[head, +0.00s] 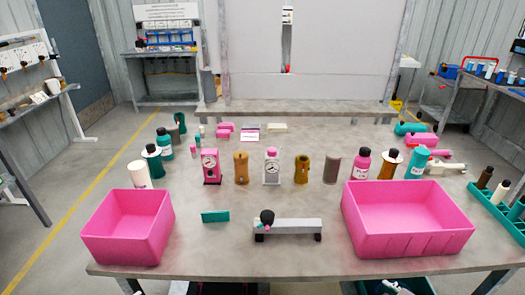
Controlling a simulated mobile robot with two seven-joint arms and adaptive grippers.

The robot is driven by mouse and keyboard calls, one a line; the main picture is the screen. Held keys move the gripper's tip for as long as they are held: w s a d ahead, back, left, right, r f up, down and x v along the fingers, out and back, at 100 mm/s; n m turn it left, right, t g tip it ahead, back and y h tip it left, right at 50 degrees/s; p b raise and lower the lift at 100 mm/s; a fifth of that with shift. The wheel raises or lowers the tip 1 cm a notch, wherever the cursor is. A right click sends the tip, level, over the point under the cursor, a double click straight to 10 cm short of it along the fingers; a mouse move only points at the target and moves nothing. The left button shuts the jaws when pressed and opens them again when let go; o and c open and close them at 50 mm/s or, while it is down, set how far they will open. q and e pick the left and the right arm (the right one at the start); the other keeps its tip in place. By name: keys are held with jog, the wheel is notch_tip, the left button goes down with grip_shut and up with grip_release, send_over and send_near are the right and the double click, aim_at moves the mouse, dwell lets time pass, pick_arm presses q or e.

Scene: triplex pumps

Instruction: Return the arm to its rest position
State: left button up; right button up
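Neither of my grippers nor my arms shows in the head view. The work table (190,255) fills the lower middle. A grey bar-shaped fixture (295,226) stands near its front edge, with a dark round-headed part with pink and teal bits (266,218) at its left end. A small teal block (215,216) stands to the left of the fixture.
A pink bin (127,250) stands at the front left and a larger pink bin (415,245) at the front right. Across the middle stand several pump parts, including a pink gauge unit (211,167), and bottles. A teal tray (497,213) is at the right.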

pick_arm(q)
jog(key=s+a+f+g+y, duration=0.2)
jog(key=s+a+y, duration=0.25)
jog(key=a, duration=0.45)
pick_arm(e)
jog(key=s+d+f+m+g+h, duration=0.1)
jog(key=s+d+f+g+h, duration=0.15)
jog(key=s+d, duration=0.55)
pick_arm(q)
jog(key=d+f+n+t+h+b, duration=0.2)
jog(key=d+f+h, duration=0.5)
jog(key=d+f, duration=0.9)
jog(key=shift+w+f+t+b, duration=0.35)
jog(key=shift+f+t+b, duration=0.2)
jog(key=shift+f+t, duration=0.2)
pick_arm(e)
jog(key=w+a+f+m+t+y, duration=0.1)
jog(key=a+f+m+t+y, duration=0.2)
jog(key=a+f, duration=1.3)
jog(key=f+t+y, duration=0.1)
jog(key=y, duration=0.2)
jog(key=shift+w+f+y, duration=0.15)
jog(key=shift+w+y, duration=0.1)
jog(key=shift+y, duration=0.1)
